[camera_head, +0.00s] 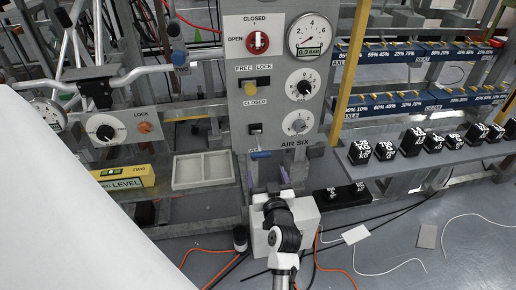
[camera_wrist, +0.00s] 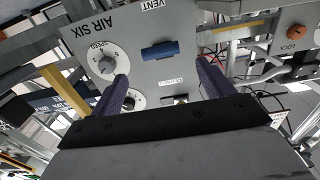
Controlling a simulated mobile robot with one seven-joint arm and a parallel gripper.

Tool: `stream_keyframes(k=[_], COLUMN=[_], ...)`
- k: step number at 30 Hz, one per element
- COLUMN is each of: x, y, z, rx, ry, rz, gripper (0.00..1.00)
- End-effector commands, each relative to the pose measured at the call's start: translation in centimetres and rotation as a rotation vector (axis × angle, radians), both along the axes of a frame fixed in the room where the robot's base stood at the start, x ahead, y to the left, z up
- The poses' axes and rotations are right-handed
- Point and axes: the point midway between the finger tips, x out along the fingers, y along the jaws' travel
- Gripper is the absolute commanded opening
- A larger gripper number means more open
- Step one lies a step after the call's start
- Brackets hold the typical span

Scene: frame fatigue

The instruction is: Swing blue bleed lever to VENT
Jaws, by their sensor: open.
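The blue bleed lever (camera_head: 261,155) sticks out low on the grey AIR SIX panel (camera_head: 240,110) in the head view. In the wrist view, the lever (camera_wrist: 160,51) is a short blue bar lying across the picture, beside the VENT label (camera_wrist: 152,5). My gripper (camera_head: 266,170) is just below the lever in the head view. In the wrist view, my gripper (camera_wrist: 164,70) is open, its two purple fingers apart and empty. The lever appears beyond the fingertips, between them in the picture. I cannot tell the exact gap; no contact shows.
Above the lever are a yellow lock lever (camera_head: 250,88), a red knob (camera_head: 257,42) and a pressure gauge (camera_head: 311,34). A grey tray (camera_head: 202,184) and yellow level (camera_head: 125,177) lie at left. Black weights (camera_head: 411,141) stand on the right shelf. Cables cross the floor.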

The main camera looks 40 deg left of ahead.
Motion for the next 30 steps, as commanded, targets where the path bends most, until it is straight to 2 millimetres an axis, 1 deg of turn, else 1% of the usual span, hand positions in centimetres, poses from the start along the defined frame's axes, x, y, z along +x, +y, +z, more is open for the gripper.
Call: stream_keyframes(k=[1,9,15,21,30], x=[0.6,4.2,6.4,7.4,7.6], y=[0.8,5.1,7.6,8.8,9.0], z=[0.4,0.5,0.3,0.2,0.1], rx=[0.0,0.001,0.001,0.002,0.001], ry=[-0.003,-0.003,-0.003,-0.003,-0.002], rz=[0.001,0.002,0.001,0.002,0.001], gripper=[0.8,0.8,0.8,0.8,0.8])
